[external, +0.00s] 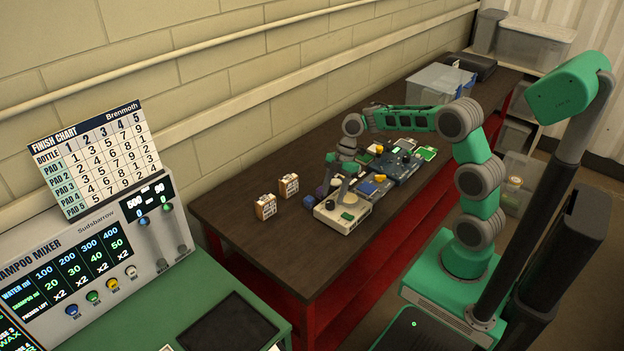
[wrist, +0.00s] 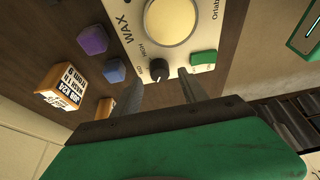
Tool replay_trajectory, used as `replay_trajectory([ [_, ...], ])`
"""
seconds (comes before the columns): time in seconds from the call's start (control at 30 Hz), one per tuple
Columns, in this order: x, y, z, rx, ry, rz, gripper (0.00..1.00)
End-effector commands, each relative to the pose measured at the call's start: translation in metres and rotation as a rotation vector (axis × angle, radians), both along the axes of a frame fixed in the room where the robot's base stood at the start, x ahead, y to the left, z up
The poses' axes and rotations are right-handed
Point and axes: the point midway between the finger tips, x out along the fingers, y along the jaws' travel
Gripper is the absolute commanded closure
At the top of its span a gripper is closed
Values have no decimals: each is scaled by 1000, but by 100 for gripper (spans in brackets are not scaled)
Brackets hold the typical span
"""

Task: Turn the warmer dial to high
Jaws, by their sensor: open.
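The wax warmer (external: 334,222) is a cream box on the dark bench, marked WAX, with a large round pale top (wrist: 171,20) in the wrist view. Its small black dial (wrist: 158,71) is on the panel below that round top. A green switch (wrist: 204,57) is to its right. My gripper (wrist: 160,80) is open, its two fingers apart on either side of the dial and not visibly touching it.
Purple (wrist: 92,39) and blue (wrist: 115,71) blocks and an orange-and-white job box (wrist: 62,86) lie left of the warmer in the wrist view. Dark blue equipment (external: 397,168) and several small pads crowd the bench behind.

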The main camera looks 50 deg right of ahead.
Motion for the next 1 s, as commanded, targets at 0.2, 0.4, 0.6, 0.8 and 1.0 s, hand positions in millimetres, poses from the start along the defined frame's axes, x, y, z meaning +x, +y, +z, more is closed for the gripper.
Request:
replay_trajectory([
  [0.2,0,10,-22,0,2,-1,49],
  [0.4,0,10,-23,0,0,-2,49],
  [0.6,0,10,-23,0,0,-3,63],
  [0.8,0,10,-23,0,0,-3,80],
  [1.0,0,10,-23,0,0,-3,96],
])
